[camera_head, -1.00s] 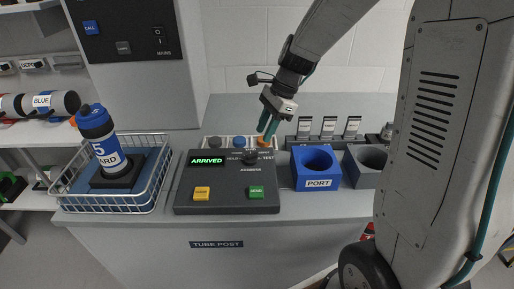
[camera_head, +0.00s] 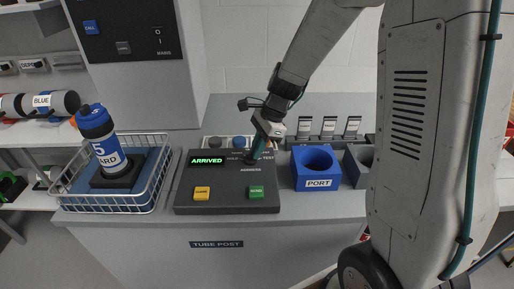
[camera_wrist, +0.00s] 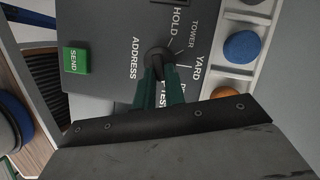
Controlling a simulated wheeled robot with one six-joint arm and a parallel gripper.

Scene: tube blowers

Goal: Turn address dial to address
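The address dial (camera_wrist: 158,58) is a small black knob on the dark console (camera_wrist: 105,50). In the wrist view, printed words HOLD, TOWER and YARD stand around it, other labels are partly covered by my fingers, and ADDRESS is printed beside it. My gripper (camera_wrist: 158,76) has its two green fingers at the dial, one on each side of it. Whether they press on the knob is unclear. In the head view my gripper (camera_head: 252,160) reaches down onto the console (camera_head: 185,207) and hides most of the dial. Where the dial points is hard to read.
The console has a green display (camera_head: 207,161) reading ARRIVED, a yellow button (camera_head: 202,193) and a green SEND button (camera_head: 256,191). A wire basket (camera_head: 150,196) with a blue-capped carrier (camera_head: 105,146) stands left.

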